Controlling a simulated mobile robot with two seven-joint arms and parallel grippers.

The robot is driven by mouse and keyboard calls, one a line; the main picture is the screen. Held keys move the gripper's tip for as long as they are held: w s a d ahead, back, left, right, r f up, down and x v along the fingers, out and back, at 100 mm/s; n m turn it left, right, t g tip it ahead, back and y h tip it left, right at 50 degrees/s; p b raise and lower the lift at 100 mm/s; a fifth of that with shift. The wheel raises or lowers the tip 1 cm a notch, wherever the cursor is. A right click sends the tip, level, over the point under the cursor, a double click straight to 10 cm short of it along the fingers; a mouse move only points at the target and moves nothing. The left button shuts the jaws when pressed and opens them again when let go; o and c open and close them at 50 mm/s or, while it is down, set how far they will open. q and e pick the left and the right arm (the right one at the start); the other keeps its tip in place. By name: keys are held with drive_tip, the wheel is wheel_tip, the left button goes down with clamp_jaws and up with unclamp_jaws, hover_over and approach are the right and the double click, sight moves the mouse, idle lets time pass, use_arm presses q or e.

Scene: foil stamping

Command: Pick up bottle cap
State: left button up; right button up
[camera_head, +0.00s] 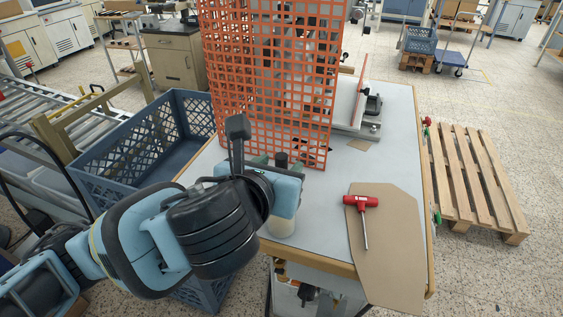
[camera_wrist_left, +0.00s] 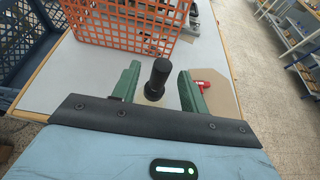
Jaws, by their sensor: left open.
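The dark bottle cap (camera_head: 281,160) shows between the fingers of my left gripper (camera_head: 278,166) in the head view. In the left wrist view it is a black cylinder (camera_wrist_left: 161,70) between the two green fingertips of my left gripper (camera_wrist_left: 159,72), with a gap on each side. The left gripper is open around it. A pale, translucent bottle body (camera_head: 281,226) shows below the gripper near the table's front edge; the gripper hides the part between it and the cap. My right gripper is in neither view.
An orange mesh panel (camera_head: 268,75) stands upright just behind the gripper. A red-handled tool (camera_head: 362,203) lies on brown cardboard (camera_head: 395,258) on the right of the table (camera_head: 318,215). A blue crate (camera_head: 130,145) stands left.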

use_arm(q)
drive_tip(key=shift+x, duration=1.15)
clamp_jaws()
